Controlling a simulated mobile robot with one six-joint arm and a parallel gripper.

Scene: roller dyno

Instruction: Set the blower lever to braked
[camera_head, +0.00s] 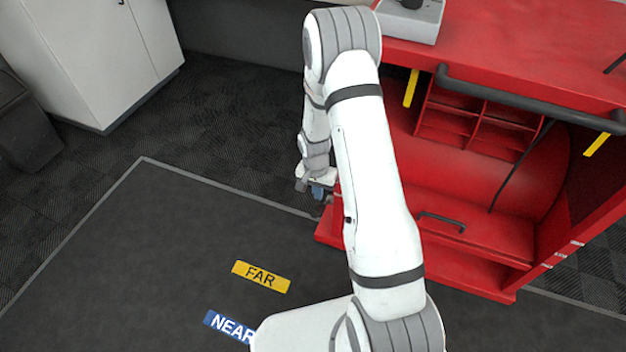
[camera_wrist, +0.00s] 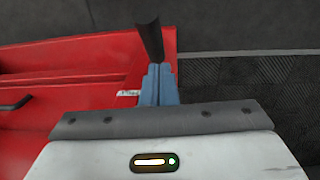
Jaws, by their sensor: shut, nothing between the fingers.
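In the wrist view a dark rod with a rounded end (camera_wrist: 148,40) stands just beyond my fingertips; it looks like the blower lever's grip, but no label or position mark shows. My gripper (camera_wrist: 158,72) has its blue fingers together with nothing between them. The rod appears in line with the fingertips, slightly to the left; I cannot tell whether they touch. In the head view my gripper (camera_head: 319,192) is low beside the left side of the red cabinet. The lever's base and its setting are hidden.
The red cabinet (camera_head: 480,245) has a dark front bar (camera_head: 530,98), a drawer handle (camera_head: 441,222) and yellow strips. A grey box (camera_head: 410,22) sits on top. FAR (camera_head: 261,277) and NEAR (camera_head: 229,327) floor labels lie on open dark floor. A white cupboard (camera_head: 90,60) stands far left.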

